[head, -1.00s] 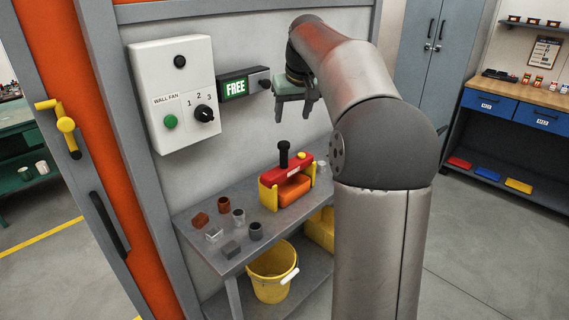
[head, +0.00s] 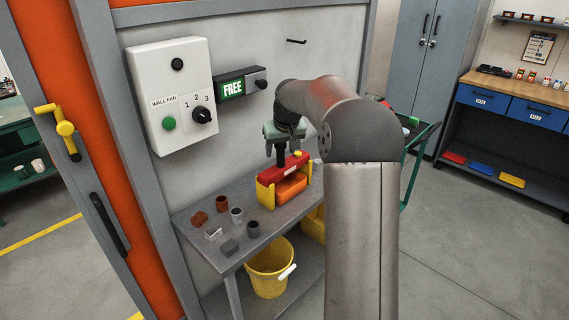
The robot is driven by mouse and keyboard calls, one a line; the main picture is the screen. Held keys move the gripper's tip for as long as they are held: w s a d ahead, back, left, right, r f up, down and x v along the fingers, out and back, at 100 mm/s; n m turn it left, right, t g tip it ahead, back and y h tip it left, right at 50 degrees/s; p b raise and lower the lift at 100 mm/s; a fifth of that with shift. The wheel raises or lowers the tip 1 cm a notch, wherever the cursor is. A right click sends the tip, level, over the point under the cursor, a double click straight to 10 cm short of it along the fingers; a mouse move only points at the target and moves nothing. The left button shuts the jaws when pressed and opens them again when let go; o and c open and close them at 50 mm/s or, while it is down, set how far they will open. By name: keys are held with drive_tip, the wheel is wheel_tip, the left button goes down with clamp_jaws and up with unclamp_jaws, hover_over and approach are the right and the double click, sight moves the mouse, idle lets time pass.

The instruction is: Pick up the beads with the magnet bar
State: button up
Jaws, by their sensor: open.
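The magnet bar (head: 279,172) appears to be the red bar resting across a yellow stand on the grey side table. An orange block sits under it. My gripper (head: 288,156) points down right at the top of the red bar, fingers apart. The black upright knob of the bar is hidden behind or between the fingers, and I cannot tell whether they touch it. I see no beads that I can make out for sure.
Small brown, grey and silver blocks and cups (head: 223,226) stand on the left of the table (head: 203,211). A yellow bucket (head: 268,277) sits on the shelf below. The wall fan box (head: 170,95) and the FREE sign (head: 232,89) hang on the wall behind.

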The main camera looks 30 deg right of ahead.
drive_tip(key=shift+x, duration=1.1)
clamp_jaws()
drive_tip(key=shift+r, duration=0.1)
drive_tip(key=shift+w+r, duration=0.1)
drive_tip(key=shift+r, duration=0.45)
wheel_tip(320, 180, up, 2)
drive_tip(key=shift+a+r, duration=0.1)
drive_tip(key=shift+r, duration=0.1)
drive_tip(key=s+a+r+b, duration=0.4)
drive_tip(key=s+a+r, duration=0.5)
drive_tip(key=a, duration=0.1)
drive_tip(key=shift+s+r, duration=0.2)
drive_tip(key=shift+s, duration=0.2)
